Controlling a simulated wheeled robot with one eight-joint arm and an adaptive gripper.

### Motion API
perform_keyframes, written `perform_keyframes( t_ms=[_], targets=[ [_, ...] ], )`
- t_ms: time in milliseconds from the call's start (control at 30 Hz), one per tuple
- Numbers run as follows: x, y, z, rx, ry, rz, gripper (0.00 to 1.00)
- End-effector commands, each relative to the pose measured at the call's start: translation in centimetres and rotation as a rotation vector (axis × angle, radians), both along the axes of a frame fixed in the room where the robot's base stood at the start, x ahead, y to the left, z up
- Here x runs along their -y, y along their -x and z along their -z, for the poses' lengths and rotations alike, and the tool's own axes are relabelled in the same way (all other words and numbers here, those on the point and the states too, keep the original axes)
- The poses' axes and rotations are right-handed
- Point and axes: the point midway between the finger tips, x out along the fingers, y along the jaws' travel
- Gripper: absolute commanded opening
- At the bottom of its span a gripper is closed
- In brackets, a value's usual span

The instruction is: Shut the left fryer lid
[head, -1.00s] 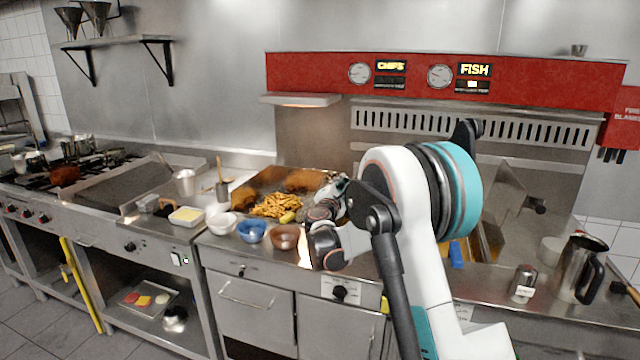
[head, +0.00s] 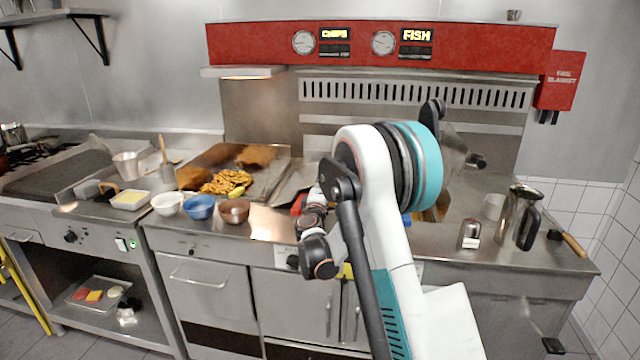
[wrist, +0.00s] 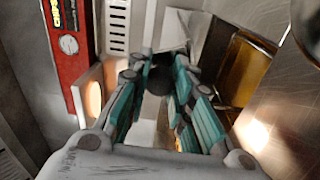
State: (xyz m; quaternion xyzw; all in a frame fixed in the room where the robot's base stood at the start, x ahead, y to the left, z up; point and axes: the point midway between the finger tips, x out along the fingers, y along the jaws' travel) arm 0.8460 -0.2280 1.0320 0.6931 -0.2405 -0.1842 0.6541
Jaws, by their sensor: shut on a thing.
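In the wrist view my gripper (wrist: 160,66) has its teal fingers closed around a dark rounded piece (wrist: 157,82), which looks like a lid handle. Pale metal surfaces show around the fingertips, but which belongs to the left fryer lid is unclear. An open vat of amber oil (wrist: 245,72) lies to the right of the fingers. In the head view my arm covers the gripper and most of the left fryer. A raised metal lid with a black handle (head: 476,160) stands right of my arm, apparently the right fryer's.
A tray of chips (head: 225,182) and white, blue and brown bowls (head: 234,210) stand left of my arm. A steel jug (head: 518,218) and a shaker (head: 469,234) stand on the right counter. The red CHIPS and FISH panel (head: 365,42) hangs above the fryers.

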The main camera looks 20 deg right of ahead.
Motion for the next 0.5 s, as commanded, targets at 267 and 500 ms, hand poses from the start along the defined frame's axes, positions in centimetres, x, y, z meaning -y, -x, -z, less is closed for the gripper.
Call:
perform_keyframes(
  t_ms=[267, 500],
  targets=[
    [0.08, 0.06, 0.27, 0.008, -0.011, -0.002, 0.0],
    [0.08, 0.05, 0.25, 0.007, -0.011, -0.002, 0.27]
  ],
)
